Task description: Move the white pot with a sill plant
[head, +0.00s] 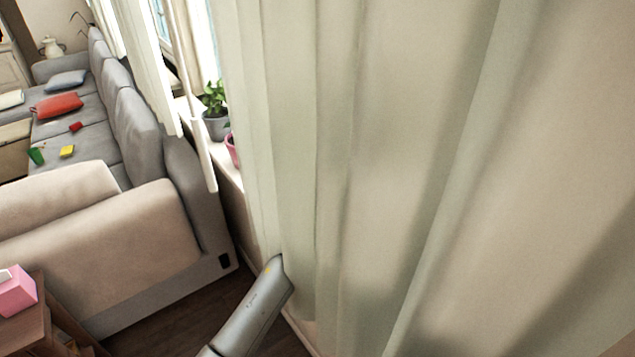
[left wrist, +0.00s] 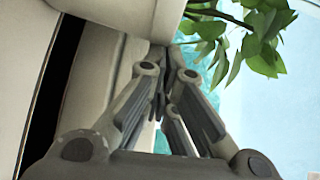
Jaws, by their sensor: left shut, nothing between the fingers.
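In the left wrist view a white pot (left wrist: 125,14) fills part of the top edge, cut off by the frame. Green leaves (left wrist: 255,38) show to the right of it. My left gripper (left wrist: 172,62) is shut and empty, with its fingertips close to the pot's lower edge in the picture. I cannot tell whether they touch it. In the head view my arm goes behind the curtain, which hides the gripper and the white pot. My right gripper is in neither view.
A pale curtain (head: 400,150) covers most of the head view. A grey pot with a plant (head: 215,125) and a pink pot (head: 232,150) stand on the window sill. A grey sofa (head: 150,140) stands to the left. A pink box (head: 18,292) is at lower left.

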